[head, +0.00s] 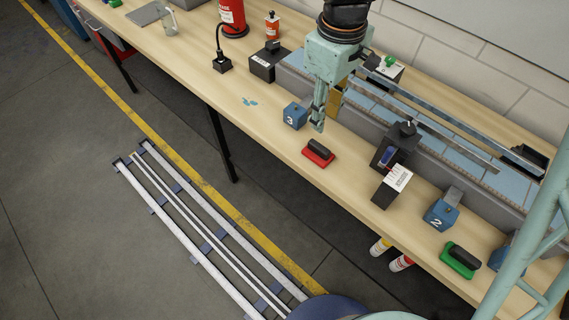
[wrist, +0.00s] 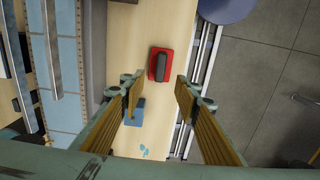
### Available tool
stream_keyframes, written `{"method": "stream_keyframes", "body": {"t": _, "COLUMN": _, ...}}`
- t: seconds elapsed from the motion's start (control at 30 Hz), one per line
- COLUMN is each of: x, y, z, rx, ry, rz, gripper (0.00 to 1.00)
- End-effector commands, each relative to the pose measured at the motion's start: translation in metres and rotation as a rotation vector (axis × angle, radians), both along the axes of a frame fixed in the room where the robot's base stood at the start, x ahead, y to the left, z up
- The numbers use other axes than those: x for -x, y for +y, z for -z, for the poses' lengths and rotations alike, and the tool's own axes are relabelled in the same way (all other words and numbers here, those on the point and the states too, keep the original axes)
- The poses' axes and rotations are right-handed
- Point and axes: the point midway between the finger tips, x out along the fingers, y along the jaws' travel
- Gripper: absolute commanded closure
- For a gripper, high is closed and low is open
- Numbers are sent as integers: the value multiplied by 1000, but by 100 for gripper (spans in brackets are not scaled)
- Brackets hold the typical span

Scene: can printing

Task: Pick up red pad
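The red pad (head: 319,158) has a red base with a black grip on top and lies on the wooden table near its front edge. In the wrist view the red pad (wrist: 168,64) is beyond my fingertips, between their lines. My gripper (head: 319,126) is above the table, close behind the pad in the head view, and touches nothing that I can see. In the wrist view my gripper (wrist: 157,84) has its two wood-coloured finger pads wide apart with nothing between them.
A blue block marked 3 (head: 295,115) stands just left of my gripper. A black stamp device (head: 395,150), a blue block marked 2 (head: 441,210) and a green pad (head: 461,261) stand to the right. A conveyor with rails (head: 440,130) runs behind.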

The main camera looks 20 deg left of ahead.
Motion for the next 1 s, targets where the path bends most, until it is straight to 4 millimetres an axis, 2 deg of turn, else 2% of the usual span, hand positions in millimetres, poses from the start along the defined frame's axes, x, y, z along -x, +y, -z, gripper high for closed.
{"method": "stream_keyframes", "body": {"t": 0.53, "x": 1, "y": 2, "z": 7, "rx": 2, "ry": 2, "rz": -4, "gripper": 70}}
{"method": "stream_keyframes", "body": {"t": 1.0, "x": 1, "y": 1, "z": 52, "rx": 1, "ry": 3, "rz": -3, "gripper": 70}}
